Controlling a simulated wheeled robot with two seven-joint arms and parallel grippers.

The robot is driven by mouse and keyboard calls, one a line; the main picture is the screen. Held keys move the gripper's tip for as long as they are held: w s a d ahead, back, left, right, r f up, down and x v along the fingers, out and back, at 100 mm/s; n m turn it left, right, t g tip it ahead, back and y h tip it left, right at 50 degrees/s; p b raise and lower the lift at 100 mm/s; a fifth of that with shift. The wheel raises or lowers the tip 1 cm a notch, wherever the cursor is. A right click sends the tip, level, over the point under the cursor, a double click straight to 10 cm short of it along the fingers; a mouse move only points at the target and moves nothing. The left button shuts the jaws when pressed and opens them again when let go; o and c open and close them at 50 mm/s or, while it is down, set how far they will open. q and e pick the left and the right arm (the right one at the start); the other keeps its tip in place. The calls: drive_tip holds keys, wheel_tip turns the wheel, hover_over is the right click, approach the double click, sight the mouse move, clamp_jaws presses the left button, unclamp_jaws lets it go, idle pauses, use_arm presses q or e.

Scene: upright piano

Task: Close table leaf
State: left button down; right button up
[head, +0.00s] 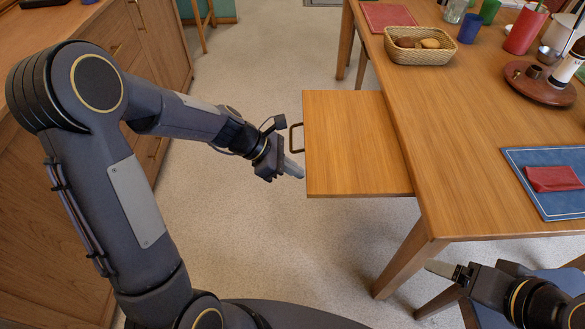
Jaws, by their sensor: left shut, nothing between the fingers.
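The table leaf (355,145) is a flat wooden board that sticks out from the left side of the wooden table (440,130). A dark handle (294,138) sits on its left edge. My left gripper (296,170) is shut and empty, just left of the leaf's left edge and a little nearer than the handle. A small gap seems to lie between fingertips and leaf, but I cannot tell for sure if they touch. My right gripper (432,267) is at the lower right, near a table leg; its fingers look close together, but their opening is unclear.
A bread basket (420,46), a red cup (525,30), a brown tray (540,88) and a blue placemat (548,200) with a red napkin (553,178) are on the table. A wooden cabinet (140,40) stands at the left. The floor between is clear.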

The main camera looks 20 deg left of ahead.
sight(386, 171)
use_arm(q)
drive_tip(key=w+d+p, duration=0.1)
drive_tip(key=d+p, duration=0.1)
drive_tip(key=d, duration=0.4)
drive_tip(key=w+d+p, duration=0.1)
drive_tip(key=w+d, duration=0.1)
drive_tip(key=d, duration=0.5)
drive_tip(key=w+d+p, duration=0.2)
drive_tip(key=d, duration=0.4)
drive_tip(key=shift+w+d+r+p, duration=0.1)
drive_tip(key=shift+w+d+p, duration=0.15)
drive_tip(key=shift+d+p, duration=0.1)
drive_tip(key=shift+w+d, duration=0.3)
drive_tip(key=shift+d, duration=0.35)
drive_tip(key=shift+a, duration=0.1)
